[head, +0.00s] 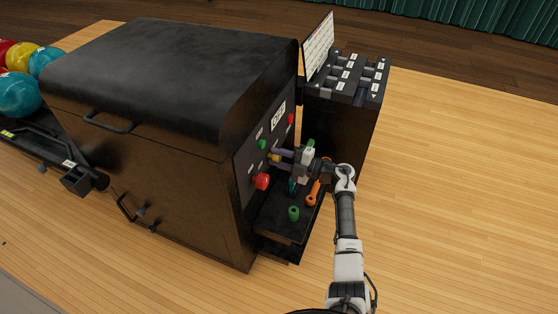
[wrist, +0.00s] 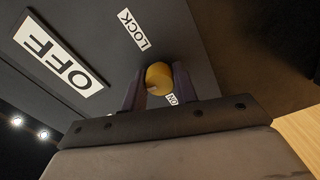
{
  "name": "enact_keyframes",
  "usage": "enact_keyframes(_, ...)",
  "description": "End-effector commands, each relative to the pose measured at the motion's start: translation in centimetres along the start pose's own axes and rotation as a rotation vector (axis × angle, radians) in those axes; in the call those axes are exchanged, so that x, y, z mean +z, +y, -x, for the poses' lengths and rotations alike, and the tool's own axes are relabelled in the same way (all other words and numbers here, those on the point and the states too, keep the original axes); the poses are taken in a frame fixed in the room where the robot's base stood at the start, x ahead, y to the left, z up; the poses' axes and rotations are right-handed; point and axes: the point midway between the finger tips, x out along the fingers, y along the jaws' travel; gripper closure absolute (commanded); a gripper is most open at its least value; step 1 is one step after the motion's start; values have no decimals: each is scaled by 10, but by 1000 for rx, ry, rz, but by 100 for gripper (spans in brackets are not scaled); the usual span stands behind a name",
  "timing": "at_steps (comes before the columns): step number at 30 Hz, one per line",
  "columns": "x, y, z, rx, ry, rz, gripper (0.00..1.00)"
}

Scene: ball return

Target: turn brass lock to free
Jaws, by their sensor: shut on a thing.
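The brass lock (wrist: 159,79) is a round yellow-gold knob on the dark control panel of the black machine. In the wrist view it sits between the two fingers of my gripper (wrist: 158,84), which is shut on it. A "LOCK" label (wrist: 134,30) is above it, and another small label, partly hidden, is just below it. In the head view my gripper (head: 277,156) reaches the panel from the right, and a bit of the brass lock (head: 274,158) shows at the fingertips. The lock's exact turn angle cannot be told.
An "OFF" sign (wrist: 60,62) is on the panel. A red knob (head: 262,181) and a green button (head: 262,144) are close to my gripper. A shelf below holds a green object (head: 293,213) and an orange tool (head: 312,195). Floor to the right is clear.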

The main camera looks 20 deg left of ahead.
Motion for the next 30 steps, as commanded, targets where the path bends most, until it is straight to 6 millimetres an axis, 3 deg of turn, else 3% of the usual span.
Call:
enact_keyframes(10, 0, -1, 1, 0, 0, 144, 94)
enact_keyframes(27, 0, 0, 0, -1, -1, 171, 94)
enact_keyframes(28, 0, 0, 0, -1, -1, 171, 67)
enact_keyframes(30, 0, 0, 0, -1, -1, 171, 58)
